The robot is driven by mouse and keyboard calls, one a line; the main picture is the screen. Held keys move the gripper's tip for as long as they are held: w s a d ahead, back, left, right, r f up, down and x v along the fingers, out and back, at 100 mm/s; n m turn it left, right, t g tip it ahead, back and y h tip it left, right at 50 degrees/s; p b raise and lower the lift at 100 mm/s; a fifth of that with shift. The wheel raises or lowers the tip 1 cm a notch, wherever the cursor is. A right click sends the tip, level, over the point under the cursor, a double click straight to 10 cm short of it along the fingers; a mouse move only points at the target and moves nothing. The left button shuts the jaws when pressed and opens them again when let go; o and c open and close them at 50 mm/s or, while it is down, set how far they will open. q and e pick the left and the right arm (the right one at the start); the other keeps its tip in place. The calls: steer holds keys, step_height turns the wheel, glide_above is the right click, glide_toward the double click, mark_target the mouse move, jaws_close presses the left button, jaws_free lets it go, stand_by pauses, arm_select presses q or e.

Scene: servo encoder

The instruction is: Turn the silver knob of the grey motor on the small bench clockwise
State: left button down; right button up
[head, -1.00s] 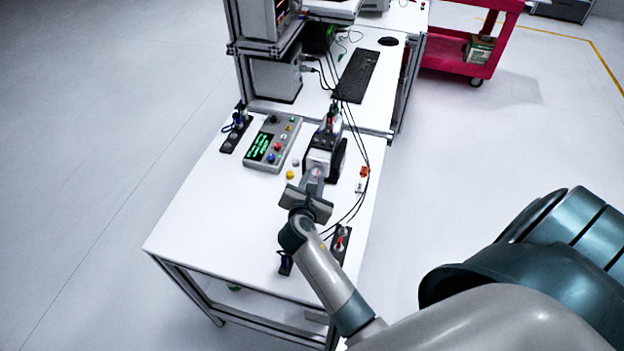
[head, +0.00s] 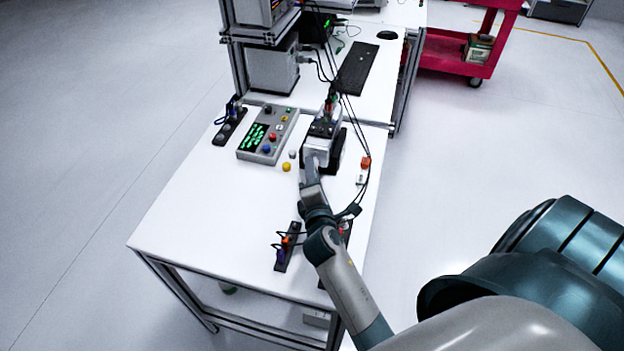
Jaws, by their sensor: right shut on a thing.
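The grey motor (head: 318,149) stands on the small white bench (head: 205,215), near its back right part, with a black bracket behind it and cables rising from its top. My right gripper (head: 310,166) is at the motor's near face, where the silver knob sits. It is shut on the knob, which the fingers hide. My right forearm comes in from the lower right over the bench's front edge. My left gripper is not in view.
A grey control box (head: 267,135) with a green display stands left of the motor. A yellow button (head: 286,167) lies near the gripper. Black connector strips (head: 287,247) lie at the front and back left. Black cables (head: 367,170) hang along the right side. The bench's left half is clear.

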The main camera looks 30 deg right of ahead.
steer(key=shift+f+m+t+b, duration=0.1)
steer(key=shift+m+t+b, duration=0.4)
steer(key=shift+m+b, duration=0.4)
steer(key=o, duration=1.1)
steer(key=shift+c, duration=0.2)
steer(key=shift+d, duration=0.1)
